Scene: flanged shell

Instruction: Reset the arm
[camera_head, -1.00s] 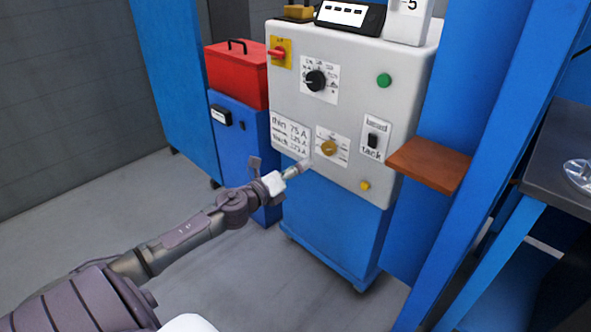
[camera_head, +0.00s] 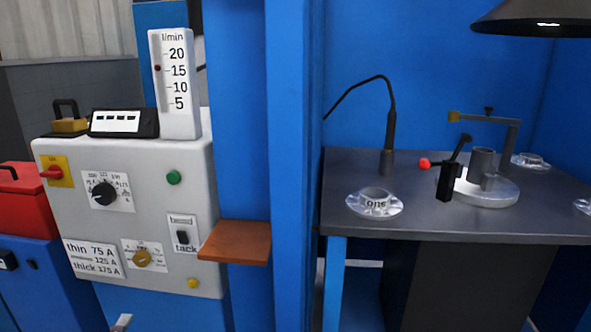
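Only a small light-grey tip, which looks like part of my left gripper (camera_head: 122,322), shows at the bottom edge of the head view. It is below the front of the grey control cabinet (camera_head: 150,200) and appears clear of its knobs. The rest of the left arm is outside the picture, so I cannot tell whether its fingers are open or shut. My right gripper is not in view.
Right of a blue post (camera_head: 294,160), a dark table (camera_head: 450,226) holds a flanged shell (camera_head: 374,203) and a clamp fixture (camera_head: 484,190).

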